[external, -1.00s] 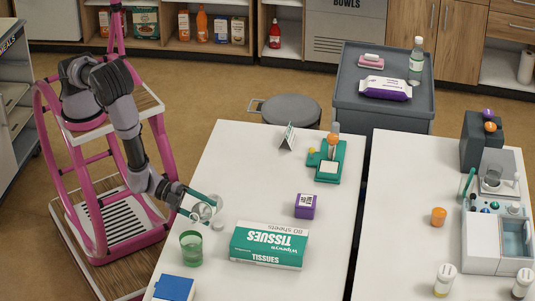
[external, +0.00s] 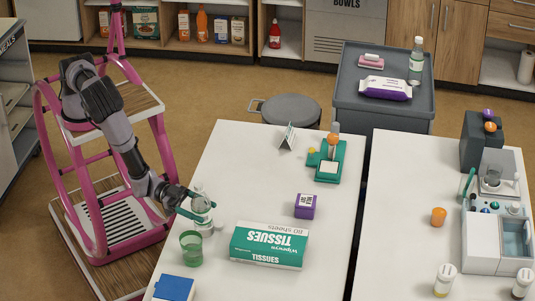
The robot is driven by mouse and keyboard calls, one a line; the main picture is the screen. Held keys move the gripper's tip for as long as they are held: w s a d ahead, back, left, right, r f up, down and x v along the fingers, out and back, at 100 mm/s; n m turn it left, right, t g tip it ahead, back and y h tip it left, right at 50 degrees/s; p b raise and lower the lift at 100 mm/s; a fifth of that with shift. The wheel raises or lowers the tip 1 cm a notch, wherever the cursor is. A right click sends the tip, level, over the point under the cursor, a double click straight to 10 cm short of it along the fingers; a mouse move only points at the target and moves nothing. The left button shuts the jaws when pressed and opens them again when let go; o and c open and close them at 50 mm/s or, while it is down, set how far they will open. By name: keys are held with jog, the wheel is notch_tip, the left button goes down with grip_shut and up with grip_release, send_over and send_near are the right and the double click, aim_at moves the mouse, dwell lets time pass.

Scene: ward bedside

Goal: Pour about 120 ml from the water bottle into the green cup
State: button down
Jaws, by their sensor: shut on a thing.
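My gripper (external: 190,206) is at the left edge of the near white table, shut on the clear water bottle (external: 203,222). The bottle stands about upright, just behind the green cup (external: 191,250). I cannot tell whether its base touches the table or hangs a little above it. The green cup is see-through and stands upright on the table near its left edge. Its water level is too small to make out. The gripper's green fingers cross the bottle's side, and part of the grip is hidden.
A tissue box (external: 269,246) lies right of the cup, and a blue box (external: 174,288) in front. A purple box (external: 305,206) and a green stand (external: 327,161) are farther back. Another clear bottle (external: 416,62) stands on the grey cart. The table's middle is mostly clear.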

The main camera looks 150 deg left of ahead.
jog(key=shift+f+n, duration=0.3)
jog(key=shift+n, duration=0.1)
dwell(1.7)
